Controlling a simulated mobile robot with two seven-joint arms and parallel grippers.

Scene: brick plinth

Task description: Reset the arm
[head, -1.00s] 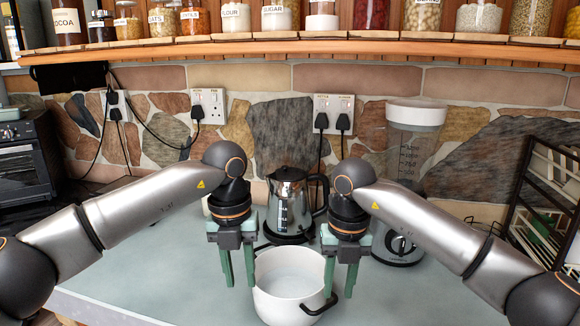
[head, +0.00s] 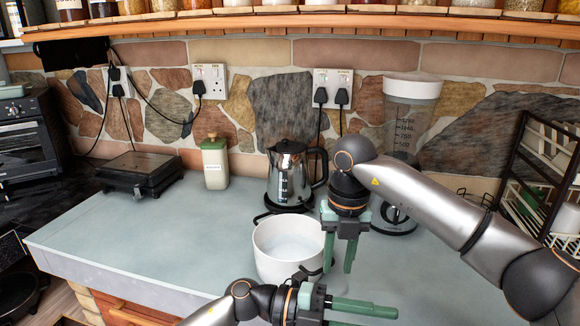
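My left gripper (head: 362,311) is low at the bottom of the head view, turned sideways with its green fingers pointing right. Its fingers look spread apart with nothing between them; the lower one is partly cut off by the frame edge. My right gripper (head: 340,262) points down just right of the white pot (head: 265,255), its two green fingers apart and nothing seen between them. The pot stands on the counter, with a dark handle partly hidden by my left arm and near the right fingers. I cannot tell whether the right fingers touch the pot.
A kettle (head: 288,175) stands behind the pot, and a blender (head: 405,130) stands behind my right arm. A green-lidded jar (head: 215,165) and a black scale (head: 140,172) stand at the back left. A dish rack (head: 545,180) is at the right. The counter's left part (head: 150,235) is clear.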

